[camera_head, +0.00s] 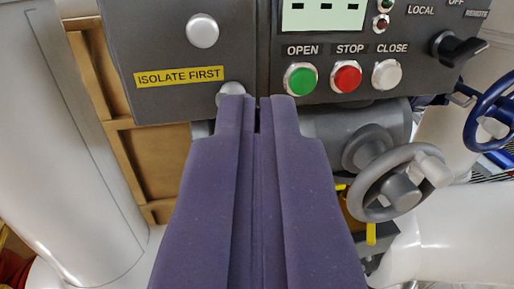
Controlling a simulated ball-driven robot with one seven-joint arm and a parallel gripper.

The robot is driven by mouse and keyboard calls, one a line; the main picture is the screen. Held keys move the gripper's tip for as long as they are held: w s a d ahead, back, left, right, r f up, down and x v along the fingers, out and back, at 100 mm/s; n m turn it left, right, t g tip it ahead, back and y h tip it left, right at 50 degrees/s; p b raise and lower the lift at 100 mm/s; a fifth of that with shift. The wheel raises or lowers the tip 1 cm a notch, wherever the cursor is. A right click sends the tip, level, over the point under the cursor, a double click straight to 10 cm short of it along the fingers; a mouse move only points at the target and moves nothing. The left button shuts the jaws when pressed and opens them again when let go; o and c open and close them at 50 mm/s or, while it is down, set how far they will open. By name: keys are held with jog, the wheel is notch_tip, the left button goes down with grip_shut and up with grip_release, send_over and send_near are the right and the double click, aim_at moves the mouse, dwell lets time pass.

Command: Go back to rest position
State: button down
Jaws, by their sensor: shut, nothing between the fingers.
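My gripper (257,100) fills the lower middle of the view. Its two purple fingers lie together, shut, with nothing held between them. The fingertips reach up to the lower edge of a dark grey control panel (350,112). Any contact with the panel cannot be told. The panel has a green OPEN button (300,79), a red STOP button (346,77) and a white CLOSE button (386,75), right of the fingertips. The fingers hide part of what lies below the panel.
A black selector knob (458,48) is at the upper right. A grey handwheel (399,183) stands below the panel and a blue handwheel (492,112) at the right edge. A thick white pipe (70,140) fills the left, with a wooden crate (150,160) behind.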

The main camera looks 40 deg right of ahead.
jog(key=w+a+r+n+t+y+b, duration=0.1)
jog(key=w+a+n+y+b, duration=0.2)
jog(key=a+b, duration=0.5)
jog(key=w+a+n+t+y+b, duration=0.15)
jog(key=w+a+y+b, duration=0.3)
jog(key=a, duration=0.55)
jog(key=s+a+r+n+y+b, duration=0.2)
jog(key=s+a+b, duration=0.2)
jog(key=a, duration=0.4)
jog(key=s+a+r+n+y+b, duration=0.1)
jog(key=s+a+n+y+b, duration=0.1)
jog(key=a, duration=0.6)
jog(key=s+y+b, duration=0.1)
jog(key=s+b, duration=0.1)
jog(key=b, duration=0.1)
jog(key=shift+a+r+g+b, duration=0.15)
jog(key=shift+r+g+b, duration=0.2)
jog(key=shift+r+b, duration=0.05)
